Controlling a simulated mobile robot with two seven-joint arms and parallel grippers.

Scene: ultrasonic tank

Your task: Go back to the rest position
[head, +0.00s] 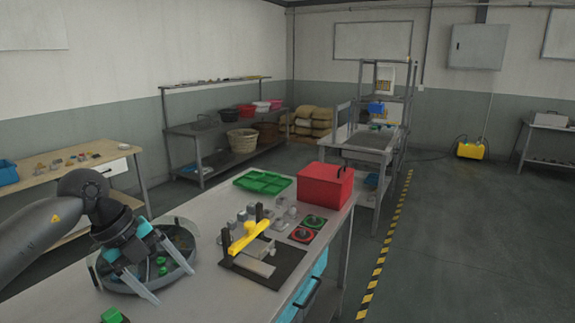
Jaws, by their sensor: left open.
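My left gripper (172,284) comes in from the left on my grey arm. Its two pale fingers with teal bases are spread apart, and I see nothing held between them. The fingers point down and to the right over a round, dark, shallow container (183,238) on the grey workbench. Small green pieces (162,266) lie in the container near the fingers. I cannot tell whether the fingertips touch the container's rim. My right gripper is not in view.
On the workbench (215,294) are a black fixture with a yellow bar (249,237), a green tray (263,182), a red box (325,187) and several small grey parts. A green piece (112,315) shows at the bottom edge. Open floor lies right, beyond a striped line (385,250).

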